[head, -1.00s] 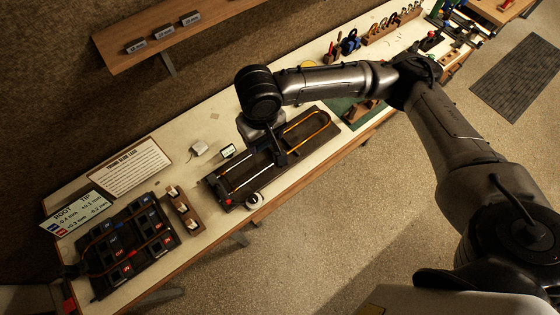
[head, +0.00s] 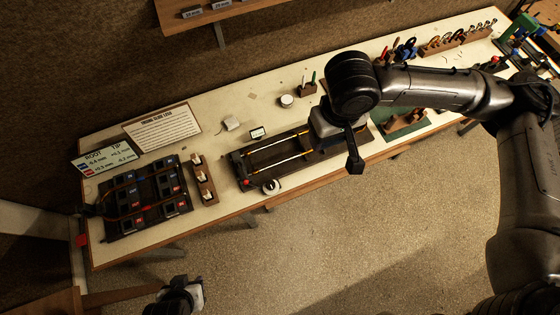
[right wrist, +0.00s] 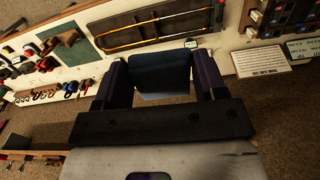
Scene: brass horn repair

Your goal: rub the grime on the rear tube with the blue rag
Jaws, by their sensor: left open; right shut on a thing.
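The slide fixture (head: 243,178) lies on the bench with two thin parallel tubes. The rear tube (head: 275,144) is the one nearer the wall; in the right wrist view it is the lower one (right wrist: 150,41). Grime on it is too small to make out. My right gripper (head: 354,160) is at the fixture's right end, and its hand hides part of that end. In the right wrist view its fingers are shut on the blue rag (right wrist: 160,75), which hangs flat between them. My left gripper (head: 182,292) is open at the bottom left, over the floor.
A dark tray of labelled blocks (head: 145,200) and a small wooden rack (head: 204,180) stand left of the fixture. A white ring-like roll (head: 270,187) sits at its front edge. A small display (head: 257,133) and a placard (head: 162,127) are behind. Floor in front is clear.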

